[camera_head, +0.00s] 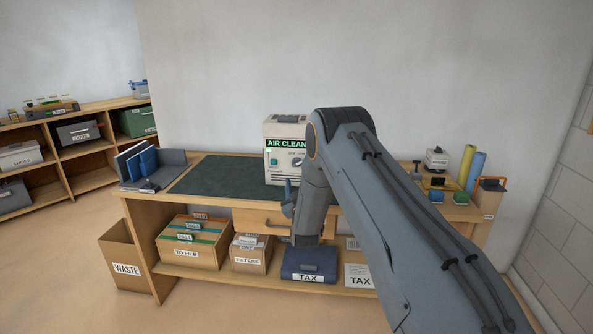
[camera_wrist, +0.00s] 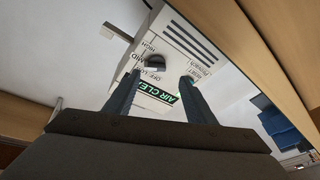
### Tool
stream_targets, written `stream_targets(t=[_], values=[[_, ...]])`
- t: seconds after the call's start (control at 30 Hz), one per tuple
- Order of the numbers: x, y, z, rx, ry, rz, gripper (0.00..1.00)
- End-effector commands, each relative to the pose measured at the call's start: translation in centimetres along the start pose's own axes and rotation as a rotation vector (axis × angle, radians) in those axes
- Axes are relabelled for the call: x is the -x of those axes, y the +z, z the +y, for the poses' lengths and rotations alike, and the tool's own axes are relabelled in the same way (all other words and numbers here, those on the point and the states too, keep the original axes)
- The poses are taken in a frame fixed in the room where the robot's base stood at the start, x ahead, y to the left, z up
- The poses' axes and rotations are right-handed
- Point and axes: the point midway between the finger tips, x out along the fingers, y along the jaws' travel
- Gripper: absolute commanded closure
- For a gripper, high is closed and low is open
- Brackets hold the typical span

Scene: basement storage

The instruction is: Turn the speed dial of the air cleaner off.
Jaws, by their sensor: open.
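The air cleaner (camera_head: 285,129) is a pale box with a green "AIR CLEAN" label, standing on the workbench; my arm covers its right side. In the wrist view its front panel (camera_wrist: 190,48) appears turned nearly upside down. The speed dial (camera_wrist: 155,63) is a dark and grey knob with OFF, LOW and HIGH printed around it. Which mark it points to is unclear. My gripper (camera_wrist: 160,79) is open, its two fingers apart with the dial showing between and just beyond their tips. Contact cannot be told. In the head view my gripper (camera_head: 289,197) is partly hidden by my arm.
The workbench (camera_head: 190,203) carries a dark mat (camera_head: 222,178), blue binders (camera_head: 143,162) at left, and tubes (camera_head: 475,172) and small items at right. Boxes stand on its lower shelf. A waste bin (camera_head: 121,257) stands at left. The mat is mostly clear.

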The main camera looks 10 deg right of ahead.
Motion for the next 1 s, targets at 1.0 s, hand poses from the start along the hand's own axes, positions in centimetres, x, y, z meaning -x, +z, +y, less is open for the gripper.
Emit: stream_targets(t=[1.0], values=[[-7.2,-0.3,0.4,0.039,0.075,0.1,0.5]])
